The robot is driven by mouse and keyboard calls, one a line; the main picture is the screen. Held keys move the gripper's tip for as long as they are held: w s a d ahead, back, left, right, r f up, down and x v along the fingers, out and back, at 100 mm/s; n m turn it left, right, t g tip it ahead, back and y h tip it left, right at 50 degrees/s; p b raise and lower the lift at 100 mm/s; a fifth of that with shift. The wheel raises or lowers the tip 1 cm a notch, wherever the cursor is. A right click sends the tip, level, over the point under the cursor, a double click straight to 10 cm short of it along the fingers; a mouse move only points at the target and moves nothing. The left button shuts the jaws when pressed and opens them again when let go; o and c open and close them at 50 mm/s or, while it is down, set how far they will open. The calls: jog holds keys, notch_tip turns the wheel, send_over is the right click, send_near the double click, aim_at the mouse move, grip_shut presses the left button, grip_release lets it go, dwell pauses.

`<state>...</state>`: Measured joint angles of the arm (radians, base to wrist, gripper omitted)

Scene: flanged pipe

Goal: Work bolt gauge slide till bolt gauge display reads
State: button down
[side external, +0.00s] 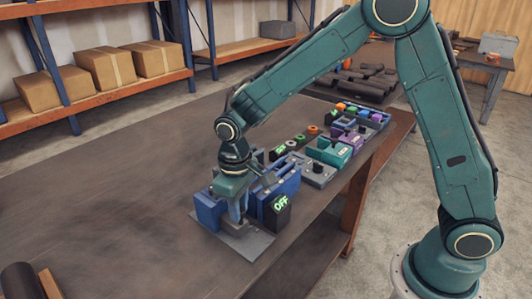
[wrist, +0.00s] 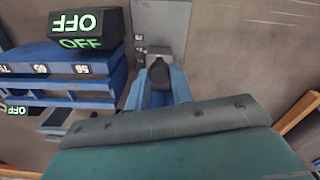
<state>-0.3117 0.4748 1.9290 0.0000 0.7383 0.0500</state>
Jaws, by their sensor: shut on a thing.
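A blue gauge body (side external: 280,188) stands on a grey base plate (side external: 255,243) near the table's front edge, beside my gripper. Its black display (side external: 281,205) reads OFF in green; in the wrist view the display (wrist: 87,25) appears upside down, also OFF. My gripper (side external: 238,218) points down over the plate, between a blue block (side external: 208,210) on the left and the display on the right. In the wrist view my gripper (wrist: 159,80) is shut on a small dark knob (wrist: 160,72), which seems to be the slide. Small scale marks show beside it on the plate (wrist: 160,15).
Several other gauges and fixtures, including a teal block (side external: 328,151) and a purple block (side external: 350,138), line the table's right edge behind the gripper. The brown table (side external: 110,180) is clear on the left. A dark pipe (side external: 20,280) lies at the front left.

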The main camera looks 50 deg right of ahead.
jog(key=shift+w, duration=1.05)
jog(key=c, duration=1.2)
grip_release()
jog(key=shift+r, duration=0.2)
notch_tip(320, 180, up, 14)
jog(key=shift+f, duration=0.2)
